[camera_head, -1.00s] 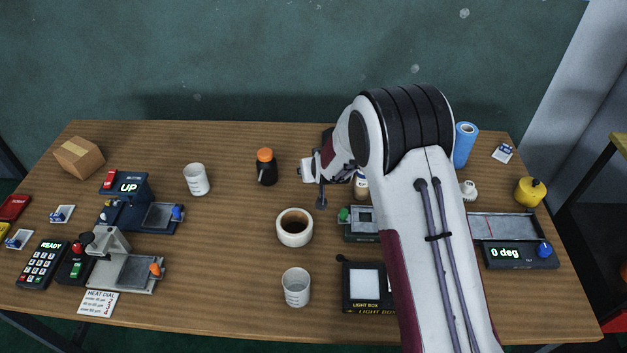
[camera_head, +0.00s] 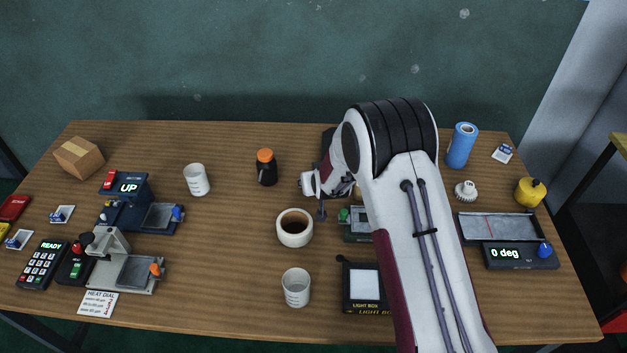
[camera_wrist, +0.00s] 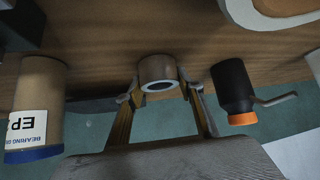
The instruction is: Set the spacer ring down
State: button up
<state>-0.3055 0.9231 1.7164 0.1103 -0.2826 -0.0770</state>
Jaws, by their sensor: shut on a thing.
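The spacer ring (camera_wrist: 158,72) is a short brown cylinder with a pale rim around its open end. It shows in the wrist view between the two fingertips of my gripper (camera_wrist: 162,88), which is shut on it. The wrist picture is upside down, with the tabletop at the top. In the camera_head view my wrist is over the middle of the table, and the ring cannot be made out there. Whether the ring touches the tabletop is hard to tell.
A black bottle with an orange cap (camera_head: 266,168) stands left of my wrist; it also shows in the wrist view (camera_wrist: 235,85). A labelled tan container (camera_wrist: 38,100) is on the other side.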

jog(key=shift+f, duration=0.2)
dwell(0.3)
jog(key=o, duration=1.3)
jog(key=shift+r, duration=0.15)
jog(key=shift+s+d+r, duration=0.1)
jog(key=shift+s+r, duration=0.3)
jog(key=shift+r, duration=0.15)
jog(key=shift+v, duration=5.35)
jog(key=shift+s+f, duration=0.1)
